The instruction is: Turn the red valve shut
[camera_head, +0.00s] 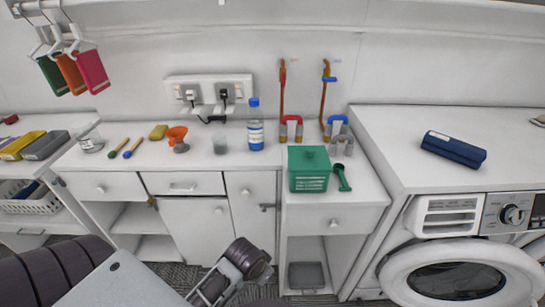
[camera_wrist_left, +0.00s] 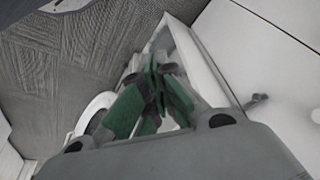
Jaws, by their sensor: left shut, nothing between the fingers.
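The red valve (camera_head: 283,76) is a small red handle on a copper pipe that runs up the back wall, above the counter, in the head view. Its handle looks roughly in line with the pipe, but it is too small to be sure. A red curved hose piece (camera_head: 291,119) sits below it. My left gripper (camera_wrist_left: 158,75) shows in the left wrist view with green-padded fingers together and nothing between them. It is low, over the floor and beside white cabinet fronts, well away from the valve. My right gripper is not in view.
A second copper pipe has a blue valve (camera_head: 329,79). A washing machine (camera_head: 460,270) is at right. The wall around the valve is clear.

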